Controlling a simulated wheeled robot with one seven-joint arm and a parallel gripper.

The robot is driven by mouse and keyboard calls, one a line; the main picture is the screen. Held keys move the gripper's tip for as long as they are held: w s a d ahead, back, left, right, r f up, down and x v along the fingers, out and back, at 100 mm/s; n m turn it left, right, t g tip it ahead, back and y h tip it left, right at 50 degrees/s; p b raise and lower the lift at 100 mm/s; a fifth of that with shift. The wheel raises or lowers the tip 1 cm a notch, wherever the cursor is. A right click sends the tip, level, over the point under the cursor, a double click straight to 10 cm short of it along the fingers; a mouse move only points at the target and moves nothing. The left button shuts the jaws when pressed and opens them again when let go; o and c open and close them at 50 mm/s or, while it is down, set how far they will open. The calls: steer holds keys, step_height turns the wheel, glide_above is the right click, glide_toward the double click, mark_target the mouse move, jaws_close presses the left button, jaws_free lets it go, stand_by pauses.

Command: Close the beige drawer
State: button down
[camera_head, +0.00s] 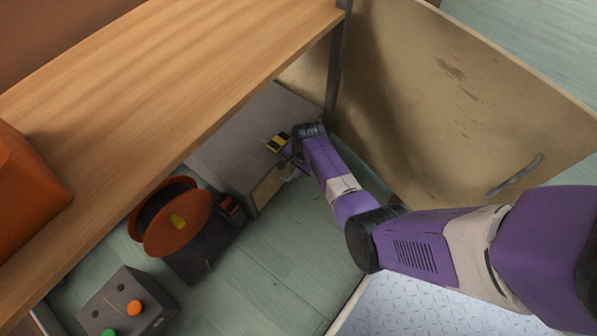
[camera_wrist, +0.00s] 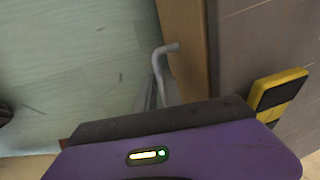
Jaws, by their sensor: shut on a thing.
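The beige drawer front (camera_head: 267,188) is on the near side of a low grey cabinet (camera_head: 235,150) under the wooden shelf. In the wrist view the front (camera_wrist: 186,45) shows edge-on beside the grey cabinet side (camera_wrist: 260,40). A bent metal handle (camera_wrist: 168,52) stands out from it. My gripper (camera_head: 291,172) is at this front, with its fingers (camera_wrist: 158,95) shut on the handle. My gripper's purple body hides part of the contact. I cannot tell how far the drawer stands out.
A yellow and black block (camera_head: 279,142) lies on the cabinet. An orange reel (camera_head: 172,218) and a grey button box (camera_head: 128,303) stand at left. A large beige panel (camera_head: 450,100) with a handle is at right. The wooden shelf (camera_head: 170,75) hangs above; green floor (camera_head: 290,245) is open in front.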

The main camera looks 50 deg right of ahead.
steer(key=shift+w+r, duration=0.1)
steer(key=shift+w, duration=0.2)
steer(key=c, duration=1.5)
jaws_free()
steer(key=shift+s+r, duration=0.1)
steer(key=shift+r, duration=0.05)
step_height(320, 180, up, 7)
steer(key=s+p, duration=0.1)
steer(key=p, duration=0.4)
steer(key=shift+s+r, duration=0.15)
steer(key=shift+s, duration=0.1)
